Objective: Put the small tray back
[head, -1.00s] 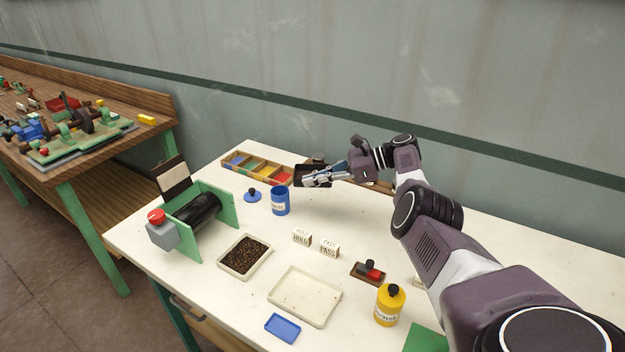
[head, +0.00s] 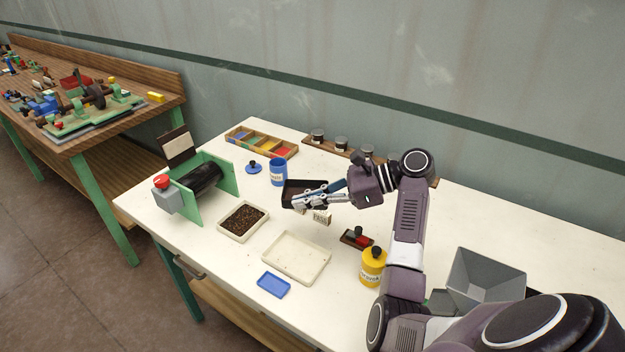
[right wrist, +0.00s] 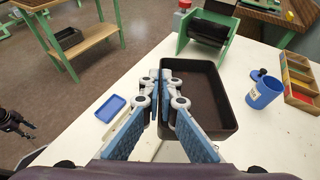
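A small dark tray (head: 293,187) hangs above the white table, left of my right gripper (head: 312,200). In the right wrist view the dark tray (right wrist: 205,95) looks empty, and the fingers (right wrist: 165,85) are closed on its near left wall. The tray is roughly level and clear of the tabletop. A cream tray (head: 296,258), empty, lies on the table, with a small blue tray (head: 274,285) in front of it. Another cream tray (head: 242,222) holds dark grains.
A green-framed drum (head: 200,183) stands at the left. A blue jar (head: 278,172), sectioned box (head: 262,142) and jar rack (head: 340,147) are behind. A PASS block (head: 320,217) is partly hidden below the gripper. A yellow bottle (head: 373,267) and grey hopper (head: 485,277) stand at right.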

